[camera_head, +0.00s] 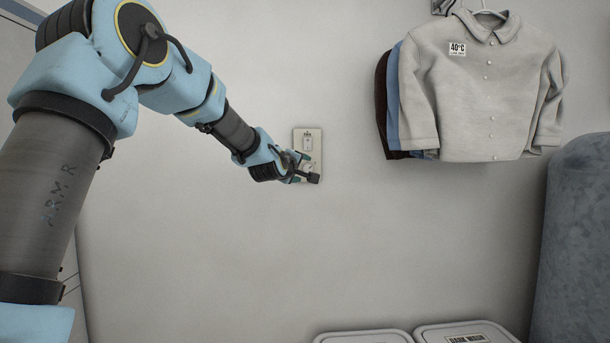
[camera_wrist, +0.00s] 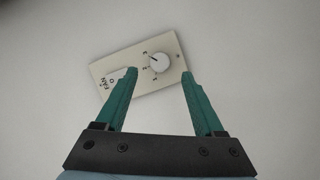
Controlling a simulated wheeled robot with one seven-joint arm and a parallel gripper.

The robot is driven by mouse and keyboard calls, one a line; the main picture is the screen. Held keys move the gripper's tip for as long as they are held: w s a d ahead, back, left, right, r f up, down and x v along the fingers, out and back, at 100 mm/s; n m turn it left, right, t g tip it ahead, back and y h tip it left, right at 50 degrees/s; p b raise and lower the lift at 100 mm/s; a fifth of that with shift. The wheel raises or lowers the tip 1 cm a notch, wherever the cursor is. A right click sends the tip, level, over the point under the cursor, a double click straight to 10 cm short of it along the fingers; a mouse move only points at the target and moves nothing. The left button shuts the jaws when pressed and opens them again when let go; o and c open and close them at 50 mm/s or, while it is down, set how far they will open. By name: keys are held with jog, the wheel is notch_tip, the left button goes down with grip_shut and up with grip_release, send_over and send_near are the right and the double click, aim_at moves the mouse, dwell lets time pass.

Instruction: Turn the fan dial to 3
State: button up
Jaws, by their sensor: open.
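The fan dial (camera_wrist: 159,63) is a round white knob on a cream wall plate (camera_wrist: 174,80), which looks tilted in the wrist view. A dark pointer mark shows on the dial, and small numbers sit around it, too small to read surely. The plate also has a fan label and a switch (camera_wrist: 113,77), partly hidden by the left finger. My gripper (camera_wrist: 160,73) is open, its two green fingers on either side of the dial in the picture. No contact with the dial shows. In the head view, my gripper (camera_head: 308,168) is in front of the lower part of the wall plate (camera_head: 307,135).
Several garments hang to the right, with a grey shirt (camera_head: 482,95) in front. Two light bins (camera_head: 365,337) stand low in front of the wall. A blue-grey rounded object (camera_head: 577,240) fills the right edge. The wall around the plate is bare.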

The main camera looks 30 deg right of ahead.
jog(key=b+v, duration=0.1)
jog(key=v, duration=0.4)
jog(key=shift+s+a, duration=0.2)
jog(key=shift+s, duration=0.05)
jog(key=s+a+f+m+g+y+p, duration=0.1)
jog(key=a+f+y+p, duration=0.15)
jog(key=a+f, duration=0.45)
jog(key=s+a+f+m+g+y+p, duration=0.1)
jog(key=a+f+g+y, duration=0.2)
jog(key=a, duration=0.7)
jog(key=s+a+f+m+y+p, duration=0.1)
jog(key=a+f+y, duration=0.2)
jog(key=a+f, duration=0.45)
jog(key=s+a+f+m+g+y+p, duration=0.1)
jog(key=s+a+f+g+p, duration=0.1)
jog(key=s+a, duration=0.7)
jog(key=s+a+f+m+g+y+p, duration=0.1)
jog(key=s+a+f+g+y, duration=0.1)
jog(key=s+a, duration=0.6)
jog(key=a+f+g, duration=0.1)
jog(key=a+g, duration=0.1)
jog(key=a, duration=0.1)
jog(key=shift+s+f+p, duration=0.35)
jog(key=shift+f, duration=0.05)
